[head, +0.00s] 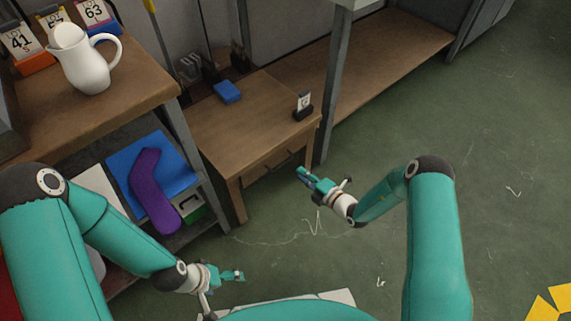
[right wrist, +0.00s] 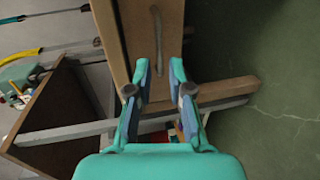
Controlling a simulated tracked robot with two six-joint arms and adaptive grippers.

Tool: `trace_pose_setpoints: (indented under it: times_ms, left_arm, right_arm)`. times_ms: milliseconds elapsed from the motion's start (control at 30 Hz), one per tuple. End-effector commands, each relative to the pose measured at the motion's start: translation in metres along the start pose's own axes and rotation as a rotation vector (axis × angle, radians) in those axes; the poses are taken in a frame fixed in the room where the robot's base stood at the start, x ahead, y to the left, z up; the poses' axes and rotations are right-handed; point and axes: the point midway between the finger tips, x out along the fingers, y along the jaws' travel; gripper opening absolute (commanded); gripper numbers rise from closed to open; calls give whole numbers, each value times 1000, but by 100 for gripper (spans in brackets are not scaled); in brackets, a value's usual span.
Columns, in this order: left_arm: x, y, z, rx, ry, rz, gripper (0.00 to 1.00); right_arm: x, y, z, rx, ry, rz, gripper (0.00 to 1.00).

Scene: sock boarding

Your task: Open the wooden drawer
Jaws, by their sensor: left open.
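The wooden drawer (head: 258,170) is in the front of a small wooden table, partly in shadow, and looks shut. In the right wrist view its wooden front (right wrist: 130,38) fills the top middle, with a thin grey bar handle (right wrist: 157,30). My right gripper (head: 301,171) is just in front of the table's right end in the head view. In the right wrist view its fingers (right wrist: 160,66) are apart, with the handle lined up between the fingertips. I cannot tell whether they touch it. My left gripper (head: 241,275) is open and empty, low and away from the drawer.
The table top (head: 240,115) carries a blue block (head: 228,92) and a small card holder (head: 303,107). A shelf at left holds a white pitcher (head: 86,60) and a purple sock-like form (head: 154,190). Green floor (head: 500,170) is open at right.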

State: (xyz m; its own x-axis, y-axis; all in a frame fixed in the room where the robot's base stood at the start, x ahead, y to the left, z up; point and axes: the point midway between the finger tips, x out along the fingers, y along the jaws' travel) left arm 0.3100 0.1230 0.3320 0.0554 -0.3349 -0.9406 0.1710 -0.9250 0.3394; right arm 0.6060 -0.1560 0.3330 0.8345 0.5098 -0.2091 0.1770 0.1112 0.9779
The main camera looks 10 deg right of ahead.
Motion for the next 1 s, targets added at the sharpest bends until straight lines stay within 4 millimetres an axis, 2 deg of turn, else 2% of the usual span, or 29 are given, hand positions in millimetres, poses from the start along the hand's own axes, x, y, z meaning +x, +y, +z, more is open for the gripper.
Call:
trace_pose_setpoints:
  times_ms: [33, 200, 433, 600, 867, 900, 1000]
  left_arm:
    - [7, -3, 0, 0, 0, 0, 92]
    - [19, -7, 0, 0, 0, 0, 92]
    - [30, -11, 0, 0, 0, 0, 92]
    - [32, -12, 0, 0, 0, 0, 92]
    - [32, -11, 0, 0, 0, 0, 92]
    - [32, -11, 0, 0, 0, 0, 92]
    - [32, -11, 0, 0, 0, 0, 92]
  right_arm:
    - [14, -3, -2, -4, 3, 2, 20]
    - [50, -3, -1, -3, 2, 2, 20]
    - [84, -2, -1, -1, 1, 1, 20]
    - [94, -1, -1, 0, 1, 0, 20]
    - [95, 0, 0, 1, 0, -1, 20]
    - [95, 0, 0, 1, 0, 0, 18]
    - [95, 0, 0, 1, 0, 0, 2]
